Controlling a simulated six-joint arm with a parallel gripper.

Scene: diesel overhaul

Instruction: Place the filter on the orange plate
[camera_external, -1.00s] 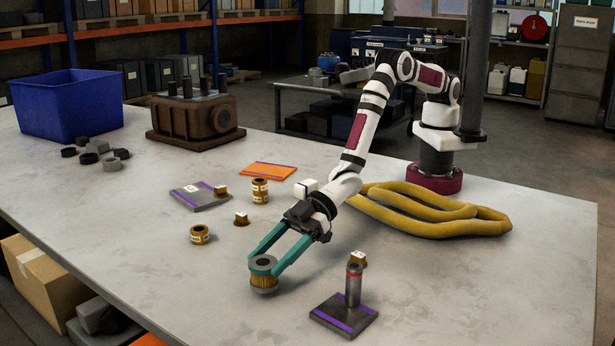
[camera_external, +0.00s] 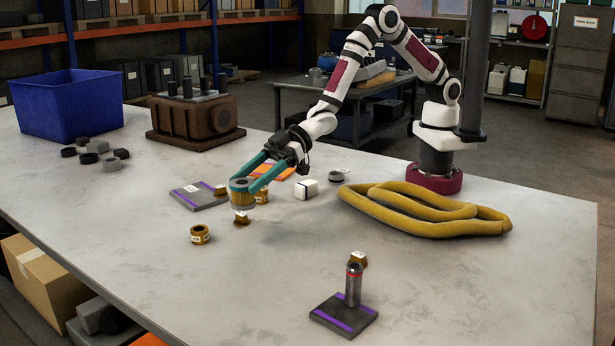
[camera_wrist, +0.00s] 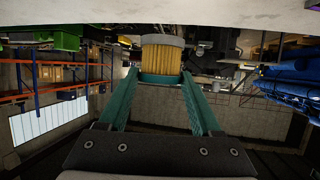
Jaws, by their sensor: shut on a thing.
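The filter (camera_external: 242,199), a short pleated yellow cylinder with grey end caps, is held upright between the teal fingers of my gripper (camera_external: 244,182). It also shows in the wrist view (camera_wrist: 161,58), between the fingertips of my gripper (camera_wrist: 160,78). In the external view the filter appears raised above the table, though its exact height is hard to tell. The orange plate (camera_external: 285,173) lies flat on the table behind and to the right of the filter, partly hidden by my gripper.
A grey plate with purple stripes (camera_external: 188,197) lies to the left. Several small brass-coloured parts, such as a ring (camera_external: 200,234), stand nearby. A white block (camera_external: 306,188) and yellow hose (camera_external: 430,215) lie right. A grey post (camera_external: 354,285) stands in front.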

